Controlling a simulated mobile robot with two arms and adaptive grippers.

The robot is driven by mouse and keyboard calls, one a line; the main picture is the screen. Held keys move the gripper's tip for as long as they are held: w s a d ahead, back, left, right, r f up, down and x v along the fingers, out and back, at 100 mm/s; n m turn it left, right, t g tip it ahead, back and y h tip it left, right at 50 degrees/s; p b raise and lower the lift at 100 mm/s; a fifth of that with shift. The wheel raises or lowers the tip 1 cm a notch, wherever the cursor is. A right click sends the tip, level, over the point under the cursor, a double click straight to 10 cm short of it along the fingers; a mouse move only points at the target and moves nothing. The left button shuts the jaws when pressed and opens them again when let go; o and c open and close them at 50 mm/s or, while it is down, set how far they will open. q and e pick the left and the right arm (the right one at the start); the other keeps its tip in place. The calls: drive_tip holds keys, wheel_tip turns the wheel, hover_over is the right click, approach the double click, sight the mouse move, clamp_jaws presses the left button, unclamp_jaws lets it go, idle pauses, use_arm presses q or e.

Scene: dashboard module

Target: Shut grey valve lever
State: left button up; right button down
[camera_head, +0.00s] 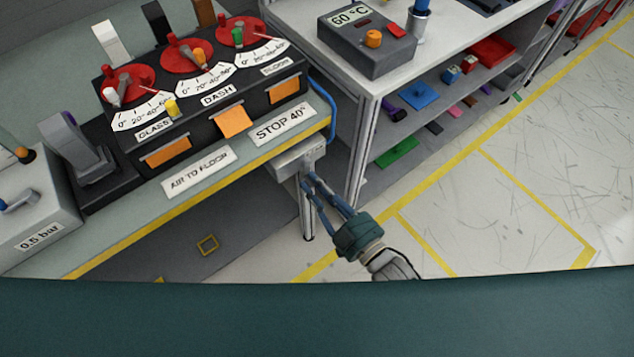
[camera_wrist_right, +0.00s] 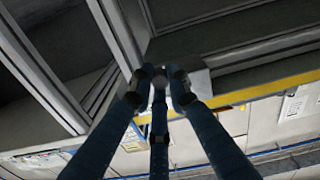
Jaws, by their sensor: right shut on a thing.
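A light grey valve box (camera_head: 292,162) is fixed under the front edge of the bench, near its right corner, with a blue hose (camera_head: 328,105) running down to it. My right gripper (camera_head: 308,180) reaches up to the underside of this box from the lower right. In the right wrist view the fingertips of my right gripper (camera_wrist_right: 158,84) are closed around a small grey piece, the grey valve lever (camera_wrist_right: 160,79). The fingers hide most of the lever, so its angle cannot be told. My left gripper is not in view.
On the bench stand a black panel (camera_head: 128,128) with red dials and orange flaps, and a grey box marked 0.5 bar (camera_head: 45,235). A metal frame post (camera_head: 360,150) of the shelf unit rises close to my right gripper. The floor to the right is clear.

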drive_tip(key=s+a+r+m+p, duration=0.1)
drive_tip(key=m, duration=0.3)
drive_tip(key=s+a+r+m+p, duration=0.1)
drive_tip(key=m, duration=0.4)
drive_tip(key=s+a+m+p, duration=0.1)
drive_tip(key=m, duration=0.3)
drive_tip(key=shift+a+r+p, duration=0.3)
drive_tip(key=shift+r, duration=0.1)
drive_tip(key=shift+a+r+m, duration=0.1)
drive_tip(key=shift+r+m, duration=0.35)
drive_tip(key=shift+m, duration=0.45)
drive_tip(key=shift+a+r+m, duration=0.1)
drive_tip(key=shift+r+m, duration=0.3)
drive_tip(key=shift+m, duration=0.5)
drive_tip(key=shift+r, duration=0.1)
drive_tip(key=c, duration=1.8)
unclamp_jaws()
drive_tip(key=shift+c, duration=0.2)
drive_tip(key=shift+o, duration=0.9)
drive_tip(key=shift+r, duration=0.1)
drive_tip(key=shift+d, duration=0.1)
